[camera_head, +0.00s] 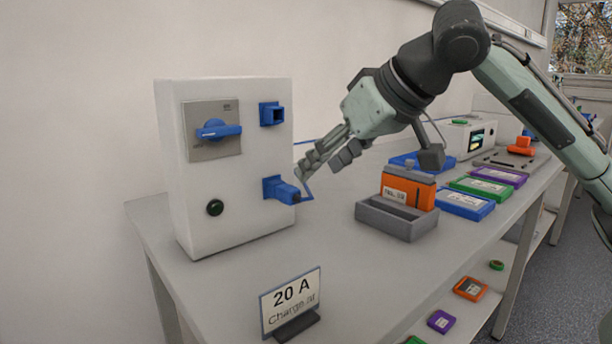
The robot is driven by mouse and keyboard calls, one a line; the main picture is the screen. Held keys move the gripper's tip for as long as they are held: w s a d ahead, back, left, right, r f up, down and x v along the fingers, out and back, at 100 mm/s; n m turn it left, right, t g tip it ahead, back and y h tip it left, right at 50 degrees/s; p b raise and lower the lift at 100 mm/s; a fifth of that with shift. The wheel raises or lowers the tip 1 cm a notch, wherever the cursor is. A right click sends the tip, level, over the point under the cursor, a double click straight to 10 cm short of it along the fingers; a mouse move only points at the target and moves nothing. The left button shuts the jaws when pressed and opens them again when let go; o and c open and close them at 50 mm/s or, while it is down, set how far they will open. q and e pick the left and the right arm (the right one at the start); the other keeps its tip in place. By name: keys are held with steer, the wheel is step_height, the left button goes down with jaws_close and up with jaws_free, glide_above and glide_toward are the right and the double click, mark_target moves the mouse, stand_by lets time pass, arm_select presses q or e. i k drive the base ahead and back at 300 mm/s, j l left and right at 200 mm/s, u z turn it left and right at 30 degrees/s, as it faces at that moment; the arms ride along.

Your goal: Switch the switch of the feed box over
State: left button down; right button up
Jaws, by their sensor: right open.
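The feed box (235,215) is a white upright box at the left of the table. Its switch (218,130) is a blue handle on a grey plate at the upper left of the front, and the handle lies roughly level. A blue plug (280,190) sits in the lower socket; the upper blue socket (271,114) is empty. My right gripper (305,170) is open, just right of the box near the plug, and holds nothing that I can see. Whether it touches the plug or its cable I cannot tell. My left gripper is not in view.
A dark round button (215,207) is low on the box front. A "20 A" sign (291,302) stands at the table's front edge. Coloured trays (463,203) and a device (465,138) stand further right.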

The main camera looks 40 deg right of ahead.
mark_target(215, 129)
steer(key=k+l, duration=0.1)
steer(key=k, duration=0.65)
steer(key=k+l, duration=0.1)
steer(key=k, duration=0.65)
